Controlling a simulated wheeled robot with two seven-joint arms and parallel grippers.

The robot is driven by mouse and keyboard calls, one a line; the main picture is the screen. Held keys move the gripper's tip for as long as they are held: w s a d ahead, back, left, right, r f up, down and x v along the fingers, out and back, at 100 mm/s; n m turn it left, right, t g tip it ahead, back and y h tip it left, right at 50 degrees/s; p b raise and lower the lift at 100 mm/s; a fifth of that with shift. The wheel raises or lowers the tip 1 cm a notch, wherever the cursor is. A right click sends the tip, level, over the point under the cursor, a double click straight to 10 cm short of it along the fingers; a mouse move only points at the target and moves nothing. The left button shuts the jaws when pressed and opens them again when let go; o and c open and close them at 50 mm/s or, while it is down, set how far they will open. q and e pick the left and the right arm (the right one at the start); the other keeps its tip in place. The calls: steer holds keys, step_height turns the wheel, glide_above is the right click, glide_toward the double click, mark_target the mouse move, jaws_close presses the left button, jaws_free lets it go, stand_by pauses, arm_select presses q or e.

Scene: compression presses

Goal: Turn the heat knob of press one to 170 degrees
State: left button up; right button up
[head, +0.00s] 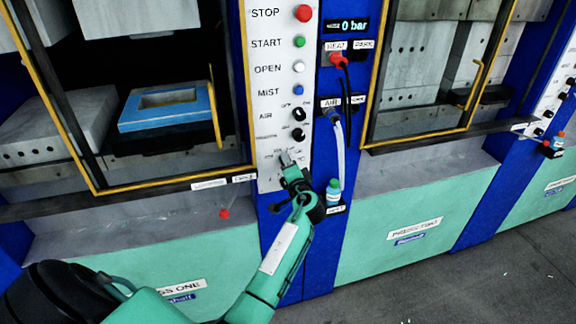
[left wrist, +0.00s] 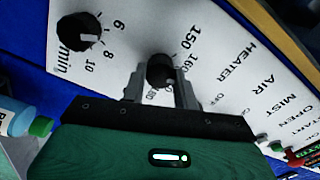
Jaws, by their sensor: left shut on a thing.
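Press one's white control panel (head: 282,75) stands upright in the middle of the head view. My left gripper (head: 287,160) reaches its lower part and hides the knob there. In the left wrist view, my left gripper (left wrist: 160,88) has one finger on each side of the black heat knob (left wrist: 160,68) and is shut on it. The numbers 150 and 160 show beside the knob. The rest of its scale is partly hidden, and I cannot read the knob's exact setting. My right gripper is not in view.
Another black knob (left wrist: 80,32) with a scale marked 6, 8, 10 is close beside the gripper. A bottle with a green cap (head: 334,190) stands on a small holder right of the panel. Press one's yellow-edged door frame (head: 160,184) is at the left.

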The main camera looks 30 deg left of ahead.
arm_select(q)
steer(key=shift+m+p, duration=0.9)
steer(key=shift+m, duration=2.4)
steer(key=shift+f, duration=0.1)
steer(key=o, duration=1)
steer(key=shift+d, duration=0.1)
steer(key=b+v, duration=0.4)
steer(key=v, duration=0.9)
steer(key=shift+s+d, duration=0.2)
steer(key=shift+d, duration=0.1)
